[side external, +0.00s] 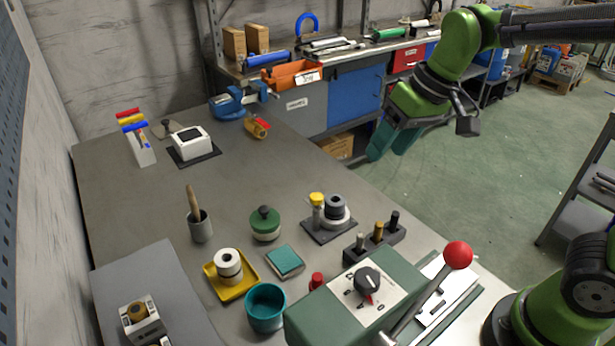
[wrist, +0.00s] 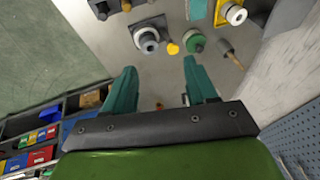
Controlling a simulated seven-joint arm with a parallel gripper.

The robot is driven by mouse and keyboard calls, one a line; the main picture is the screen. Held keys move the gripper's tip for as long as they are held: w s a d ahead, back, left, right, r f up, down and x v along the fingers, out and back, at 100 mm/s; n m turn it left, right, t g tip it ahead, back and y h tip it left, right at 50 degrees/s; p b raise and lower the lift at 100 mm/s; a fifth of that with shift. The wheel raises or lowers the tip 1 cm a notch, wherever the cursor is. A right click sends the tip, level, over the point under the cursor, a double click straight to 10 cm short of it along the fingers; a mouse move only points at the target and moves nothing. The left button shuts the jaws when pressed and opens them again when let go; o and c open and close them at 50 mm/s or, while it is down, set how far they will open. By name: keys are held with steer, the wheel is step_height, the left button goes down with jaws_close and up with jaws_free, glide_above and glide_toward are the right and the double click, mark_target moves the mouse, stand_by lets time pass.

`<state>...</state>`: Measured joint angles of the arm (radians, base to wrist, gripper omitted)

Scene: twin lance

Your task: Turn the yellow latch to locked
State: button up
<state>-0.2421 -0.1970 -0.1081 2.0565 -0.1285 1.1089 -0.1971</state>
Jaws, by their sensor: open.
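The yellow latch (side external: 316,199) stands at the left of a dark base plate (side external: 328,234) on the workbench, beside a grey and white round fitting (side external: 336,210). In the wrist view the yellow latch (wrist: 172,48) shows small, right of the round fitting (wrist: 147,38). I cannot tell from its look whether it is locked. My gripper (side external: 392,145) has teal fingers and is high to the upper right of the latch, well apart from it. In the wrist view my gripper (wrist: 160,68) is open with nothing between its fingers.
A green-topped knob (side external: 265,222) stands left of the latch, and a dark block with several pegs (side external: 376,241) stands right. In front are a teal pad (side external: 285,261), a teal cup (side external: 265,306) and a green box with a red-balled lever (side external: 457,255). The bench behind the latch is mostly clear.

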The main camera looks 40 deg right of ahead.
mark_target(317, 196)
steer(key=w+a+r+n+g+h, duration=0.15)
steer(key=w+a+n+g, duration=0.35)
steer(key=w+n, duration=0.6)
steer(key=shift+m+t+h, duration=0.45)
steer(key=shift+m+t, duration=0.25)
steer(key=f, duration=1.1)
steer(key=a+f, duration=0.1)
steer(key=f, duration=0.4)
steer(key=shift+w+f, duration=0.35)
steer(key=shift+w, duration=0.05)
steer(key=c, duration=1.1)
steer(key=shift+o, duration=0.2)
